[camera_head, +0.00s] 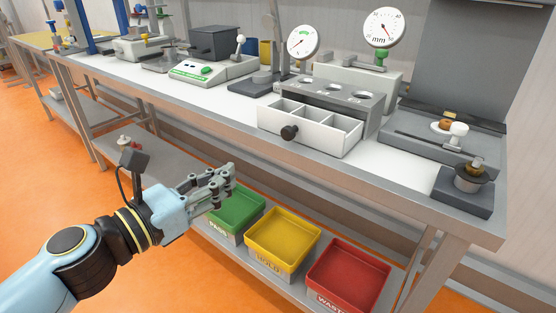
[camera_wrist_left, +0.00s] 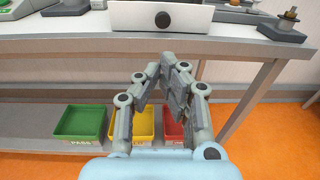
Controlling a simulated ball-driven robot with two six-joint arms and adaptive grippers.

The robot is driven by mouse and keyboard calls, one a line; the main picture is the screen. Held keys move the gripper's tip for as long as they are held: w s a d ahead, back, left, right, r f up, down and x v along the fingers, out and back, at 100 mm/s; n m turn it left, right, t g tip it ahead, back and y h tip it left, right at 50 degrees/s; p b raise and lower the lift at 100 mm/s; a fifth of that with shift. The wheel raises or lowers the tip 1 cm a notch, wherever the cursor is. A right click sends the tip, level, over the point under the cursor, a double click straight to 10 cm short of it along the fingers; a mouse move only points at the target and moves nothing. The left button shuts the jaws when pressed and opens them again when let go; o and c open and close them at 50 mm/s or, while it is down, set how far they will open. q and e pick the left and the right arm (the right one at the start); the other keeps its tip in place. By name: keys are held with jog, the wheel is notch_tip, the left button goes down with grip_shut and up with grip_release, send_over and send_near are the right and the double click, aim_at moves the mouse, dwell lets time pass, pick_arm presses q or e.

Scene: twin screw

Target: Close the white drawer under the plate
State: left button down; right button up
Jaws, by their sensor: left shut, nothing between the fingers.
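The white drawer (camera_head: 311,130) is pulled out toward me from under a grey plate (camera_head: 332,96) with round holes on the bench. It has several empty compartments and a black round knob (camera_head: 289,132) on its front. In the left wrist view the drawer front (camera_wrist_left: 190,20) and its knob (camera_wrist_left: 162,19) show at the top, ahead of the fingers. My left gripper (camera_head: 229,178) is shut and empty, to the left of and lower than the drawer, apart from it. It also shows in the left wrist view (camera_wrist_left: 168,62). My right gripper is not in view.
Green (camera_head: 233,208), yellow (camera_head: 283,240) and red (camera_head: 346,277) bins stand on the lower shelf. The bench's front edge (camera_head: 228,119) lies between my gripper and the drawer. Dial gauges (camera_head: 383,28) stand behind; a dark block (camera_head: 463,190) sits at the right.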

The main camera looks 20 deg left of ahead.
pick_arm(q)
jog(key=r, duration=0.2)
jog(key=p, duration=0.2)
send_near(286, 135)
jog(key=x, duration=0.6)
jog(key=shift+w+d, duration=0.25)
jog(key=shift+w, duration=0.4)
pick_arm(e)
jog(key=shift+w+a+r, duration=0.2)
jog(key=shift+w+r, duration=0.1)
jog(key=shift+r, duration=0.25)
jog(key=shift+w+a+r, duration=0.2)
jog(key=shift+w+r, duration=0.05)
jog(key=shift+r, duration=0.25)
pick_arm(q)
jog(key=b+x, duration=0.2)
jog(key=x, duration=0.7)
jog(key=shift+w, duration=0.4)
jog(key=shift+a+r, duration=0.1)
jog(key=shift+r, duration=0.1)
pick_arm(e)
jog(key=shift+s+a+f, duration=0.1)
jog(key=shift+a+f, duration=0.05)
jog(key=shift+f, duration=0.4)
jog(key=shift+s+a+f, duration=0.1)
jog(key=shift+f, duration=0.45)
pick_arm(q)
jog(key=shift+w, duration=0.1)
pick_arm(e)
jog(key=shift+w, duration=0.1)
